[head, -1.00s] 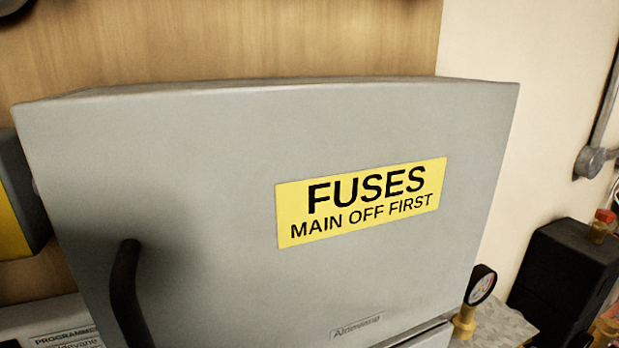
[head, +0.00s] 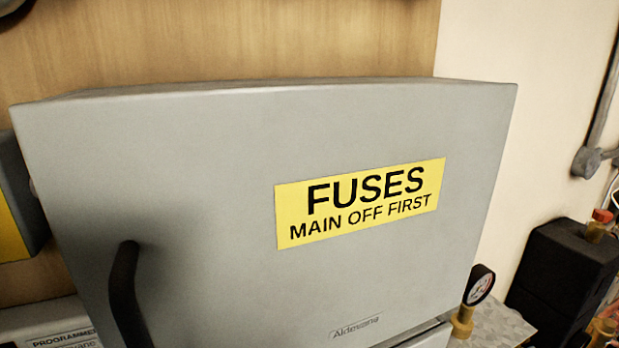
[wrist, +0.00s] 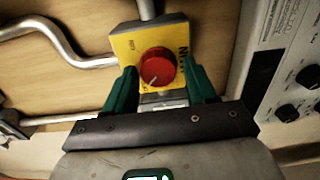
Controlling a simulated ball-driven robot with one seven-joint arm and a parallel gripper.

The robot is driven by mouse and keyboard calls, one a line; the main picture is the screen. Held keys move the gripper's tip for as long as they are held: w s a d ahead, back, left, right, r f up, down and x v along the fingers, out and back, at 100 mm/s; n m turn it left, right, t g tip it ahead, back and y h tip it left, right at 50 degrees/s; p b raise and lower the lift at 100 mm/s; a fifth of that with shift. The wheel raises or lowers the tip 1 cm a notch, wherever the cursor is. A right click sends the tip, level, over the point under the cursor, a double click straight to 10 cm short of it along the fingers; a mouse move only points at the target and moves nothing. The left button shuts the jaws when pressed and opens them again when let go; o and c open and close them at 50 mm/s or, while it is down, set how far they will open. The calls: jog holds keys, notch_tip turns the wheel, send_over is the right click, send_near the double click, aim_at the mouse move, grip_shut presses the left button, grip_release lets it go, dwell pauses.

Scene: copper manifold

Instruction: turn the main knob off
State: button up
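The main knob (wrist: 157,67) is a round red knob on a yellow plate (wrist: 125,46) marked MAIN, seen in the wrist view. A pale pointer line on it points to the lower left in that view. My gripper (wrist: 158,70) has dark green fingers, spread apart and open, one on each side of the knob in the picture. I cannot tell whether either finger touches it. In the head view, the knob and my gripper are not visible; a grey box with a yellow face (head: 14,225) shows partly at the left edge.
A large grey fuse box (head: 150,180) with a black handle (head: 125,295) fills the head view. A gauge (head: 479,285) and black block (head: 560,275) stand right. In the wrist view, a pipe (wrist: 75,55) runs left of the knob and a dial panel (wrist: 285,80) lies right.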

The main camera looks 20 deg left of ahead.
jog(key=shift+o, duration=1.1)
jog(key=shift+d, duration=0.1)
jog(key=shift+d, duration=0.1)
jog(key=b+v, duration=0.2)
jog(key=v, duration=0.8)
jog(key=shift+s+d, duration=0.2)
jog(key=shift+s, duration=0.05)
